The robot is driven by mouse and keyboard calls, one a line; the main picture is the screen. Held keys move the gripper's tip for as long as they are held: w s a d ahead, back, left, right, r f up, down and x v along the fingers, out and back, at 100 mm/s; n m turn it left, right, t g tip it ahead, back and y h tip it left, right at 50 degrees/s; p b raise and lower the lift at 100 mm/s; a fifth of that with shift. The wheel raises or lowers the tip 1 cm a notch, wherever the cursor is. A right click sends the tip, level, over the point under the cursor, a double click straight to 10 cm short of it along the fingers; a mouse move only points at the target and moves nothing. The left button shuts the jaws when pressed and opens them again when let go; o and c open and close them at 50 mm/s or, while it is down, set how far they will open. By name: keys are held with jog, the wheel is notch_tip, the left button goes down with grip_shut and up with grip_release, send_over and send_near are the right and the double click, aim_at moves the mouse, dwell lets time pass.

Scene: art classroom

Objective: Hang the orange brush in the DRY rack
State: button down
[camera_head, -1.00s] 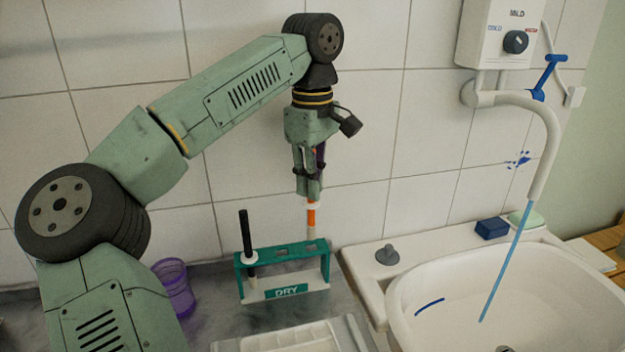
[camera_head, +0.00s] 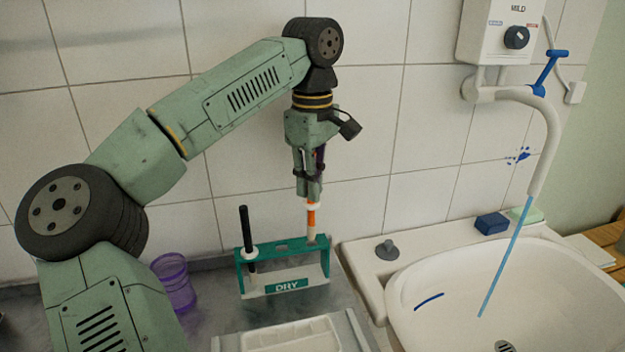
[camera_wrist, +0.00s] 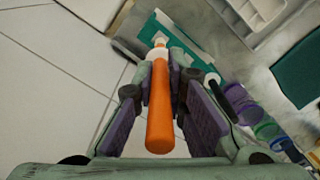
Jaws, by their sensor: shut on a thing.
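My gripper (camera_head: 311,190) is shut on the orange brush (camera_head: 311,218), which hangs roughly upright below the fingers. The wrist view shows its orange handle (camera_wrist: 160,112) between the fingers, with a white collar further down. The teal DRY rack (camera_head: 241,262) stands on the counter below. The brush's pale lower end is at the right end of the rack's top bar, over the right slot. I cannot tell whether it has entered the slot. A black brush (camera_head: 244,222) with a white collar hangs in the left slot. The middle slot is empty.
A purple cup (camera_head: 175,284) stands left of the rack; the wrist view shows several coloured cups (camera_wrist: 240,100). A white tray (camera_head: 290,336) lies in front of the rack. The sink (camera_head: 460,290) is at right, with water running. The tiled wall is close behind.

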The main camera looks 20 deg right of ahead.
aim_at(313, 225)
jog(key=shift+f+b, duration=0.95)
jog(key=shift+f, duration=1.4)
jog(key=shift+f+b, duration=0.85)
jog(key=shift+f, duration=1.1)
jog(key=c, duration=1.6)
grip_release()
jog(key=shift+o, duration=0.6)
jog(key=o, duration=0.5)
